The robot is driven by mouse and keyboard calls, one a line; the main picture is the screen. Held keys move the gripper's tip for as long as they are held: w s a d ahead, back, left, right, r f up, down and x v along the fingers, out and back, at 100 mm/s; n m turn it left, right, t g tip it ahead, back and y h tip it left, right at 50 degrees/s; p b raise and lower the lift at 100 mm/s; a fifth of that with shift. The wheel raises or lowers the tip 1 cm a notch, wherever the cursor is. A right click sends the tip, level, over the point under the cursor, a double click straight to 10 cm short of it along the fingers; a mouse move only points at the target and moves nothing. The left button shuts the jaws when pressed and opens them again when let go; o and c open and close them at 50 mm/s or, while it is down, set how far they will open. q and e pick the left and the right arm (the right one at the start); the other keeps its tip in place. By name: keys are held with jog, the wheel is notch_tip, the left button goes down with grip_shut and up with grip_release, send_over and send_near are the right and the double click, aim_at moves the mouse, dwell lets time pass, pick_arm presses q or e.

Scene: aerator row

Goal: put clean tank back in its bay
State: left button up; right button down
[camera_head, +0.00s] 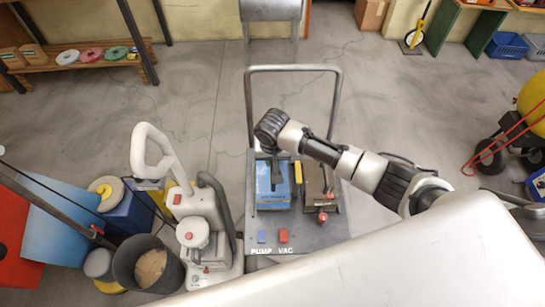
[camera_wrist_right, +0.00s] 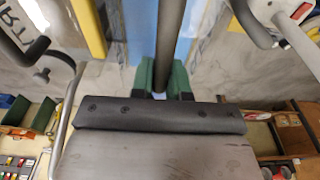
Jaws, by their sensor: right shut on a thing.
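The blue clean tank (camera_head: 270,190) is over the left half of the dark cart (camera_head: 300,238), above the PUMP label. I cannot tell if it rests fully in its bay or hangs slightly above. My right gripper (camera_head: 275,170) is at the top of the tank, reaching in from the right. In the right wrist view its green fingers (camera_wrist_right: 164,78) are shut on the tank's dark handle bar (camera_wrist_right: 171,45), with the blue tank (camera_wrist_right: 207,55) behind. My left gripper is not in view.
A brown tank (camera_head: 315,188) with a red knob stands right of the blue one, beyond a yellow strip (camera_head: 298,172). The cart's tall frame (camera_head: 293,69) rises behind. A white machine (camera_head: 208,235) and a dark bin (camera_head: 148,264) stand left.

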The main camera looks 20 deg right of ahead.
jog(key=shift+a+r+p, duration=0.1)
jog(key=shift+r+p, duration=0.05)
jog(key=shift+p, duration=0.85)
dwell(1.4)
jog(key=shift+f+b, duration=0.35)
jog(key=shift+f, duration=0.65)
dwell(0.7)
jog(key=c, duration=1)
grip_release()
jog(key=shift+s, duration=0.2)
jog(key=shift+c, duration=0.2)
jog(key=shift+s+f, duration=0.1)
jog(key=shift+f, duration=0.15)
jog(key=r, duration=0.7)
jog(key=s+r+b, duration=0.1)
jog(key=r, duration=0.3)
jog(key=shift+a, duration=0.2)
